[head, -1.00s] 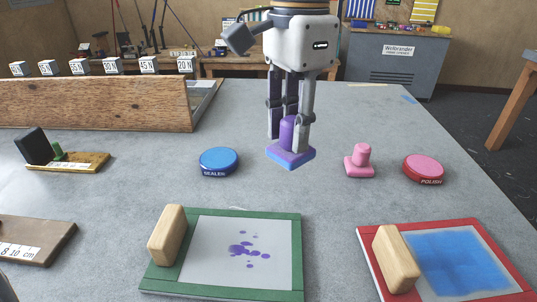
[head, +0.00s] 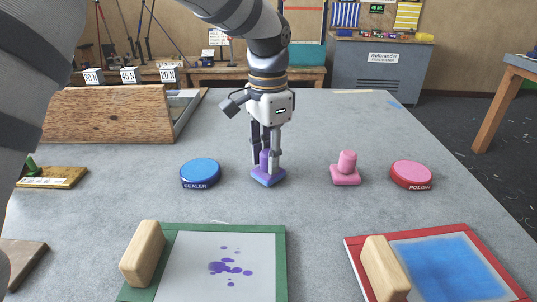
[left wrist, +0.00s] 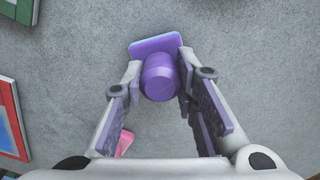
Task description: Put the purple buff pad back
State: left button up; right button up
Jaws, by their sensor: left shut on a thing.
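The purple buff pad (head: 268,178) has an upright purple knob on a square base with a blue lower edge. My left gripper (head: 266,153) points down and is shut on its knob, between the blue SEALER tin (head: 200,174) and the pink pad (head: 346,170). The base is at or very near the grey table top; I cannot tell if it touches. In the left wrist view the purple knob (left wrist: 160,78) sits between the fingers. My right gripper is not in view.
The red POLISH tin (head: 411,174) stands right of the pink pad. A green-framed panel (head: 279,262) with purple spots and a red-framed panel (head: 357,268) with blue lie in front, each with a wooden block.

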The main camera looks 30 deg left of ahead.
aim_at(268, 152)
pick_arm(q)
jog(key=shift+s+f, duration=0.1)
jog(key=o, duration=1.1)
notch_tip(268, 152, up, 12)
